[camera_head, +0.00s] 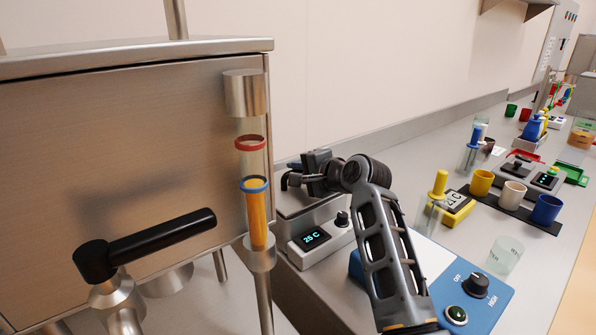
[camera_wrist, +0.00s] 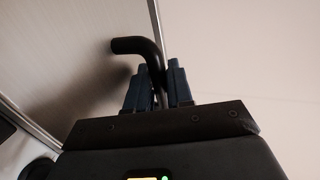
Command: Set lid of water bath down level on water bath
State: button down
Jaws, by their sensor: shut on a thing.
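The water bath (camera_head: 318,238) stands at the left end of the bench beside the steel hopper, with its display reading 25 °C. Its grey lid (camera_head: 301,202) shows in part above the body and looks about level. I cannot tell whether any gap is left between lid and bath. My gripper (camera_head: 296,177) is over the lid, shut on its black handle (camera_head: 287,182). In the wrist view the bent black handle (camera_wrist: 140,46) lies between the two blue fingertips (camera_wrist: 158,82). A brushed grey surface, probably the lid (camera_wrist: 65,55), fills the left there. The hopper hides the bath's left part.
The steel hopper (camera_head: 120,150) with a black lever (camera_head: 160,245) and a sight tube (camera_head: 255,190) stands close left. A blue control box (camera_head: 475,310) is in front right. A yellow meter (camera_head: 456,205), colored cups (camera_head: 481,182) and glassware crowd the bench to the right.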

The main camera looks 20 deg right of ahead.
jog(key=shift+f, duration=0.3)
dwell(0.5)
jog(key=c, duration=1)
grip_release()
jog(key=shift+o, duration=0.4)
jog(key=shift+f, duration=0.1)
jog(key=shift+s, duration=0.1)
jog(key=shift+b+v, duration=0.55)
jog(key=shift+v, duration=3.35)
